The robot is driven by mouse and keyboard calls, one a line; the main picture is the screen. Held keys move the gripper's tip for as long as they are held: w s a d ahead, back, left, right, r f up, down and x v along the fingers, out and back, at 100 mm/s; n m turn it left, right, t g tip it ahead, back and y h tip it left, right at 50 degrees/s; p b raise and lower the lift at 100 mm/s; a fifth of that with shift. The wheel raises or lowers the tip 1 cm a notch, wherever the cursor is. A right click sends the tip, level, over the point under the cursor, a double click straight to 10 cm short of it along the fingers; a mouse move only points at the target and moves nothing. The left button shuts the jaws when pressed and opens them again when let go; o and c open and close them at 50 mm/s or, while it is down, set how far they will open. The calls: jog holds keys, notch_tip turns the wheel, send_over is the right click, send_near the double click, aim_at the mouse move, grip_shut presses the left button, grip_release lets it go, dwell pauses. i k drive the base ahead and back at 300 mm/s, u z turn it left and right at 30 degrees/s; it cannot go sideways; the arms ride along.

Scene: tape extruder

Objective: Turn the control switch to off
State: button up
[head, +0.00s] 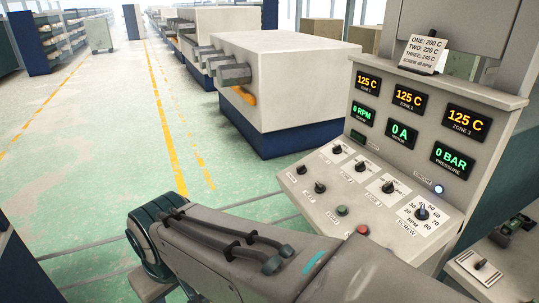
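The extruder's control panel (330,200) stands at the right in the head view, with a sloped lower face carrying several dark knobs. Knobs with white scales sit in an upper row, such as one at its left end (337,149). Two smaller black switches, one at the left (304,169) and one below it (319,187), sit nearer the edge. Their labels are too small to read, so I cannot tell which is the control switch or its setting. A larger dial (422,212) is marked SCREW. My arm crosses the bottom of the view; my gripper does not show.
A green button (342,210) and a red button (362,229) sit on the panel's lower part. A blue-white lamp (438,189) is lit. Zone displays (408,96) read 125 C. A pale machine housing (290,80) stands behind. The green floor at left is open.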

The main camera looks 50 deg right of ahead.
aim_at(302, 170)
jog(key=z, duration=0.55)
jog(key=i, duration=0.75)
jog(key=z, duration=1)
jog(key=i, duration=0.25)
jog(key=z, duration=0.35)
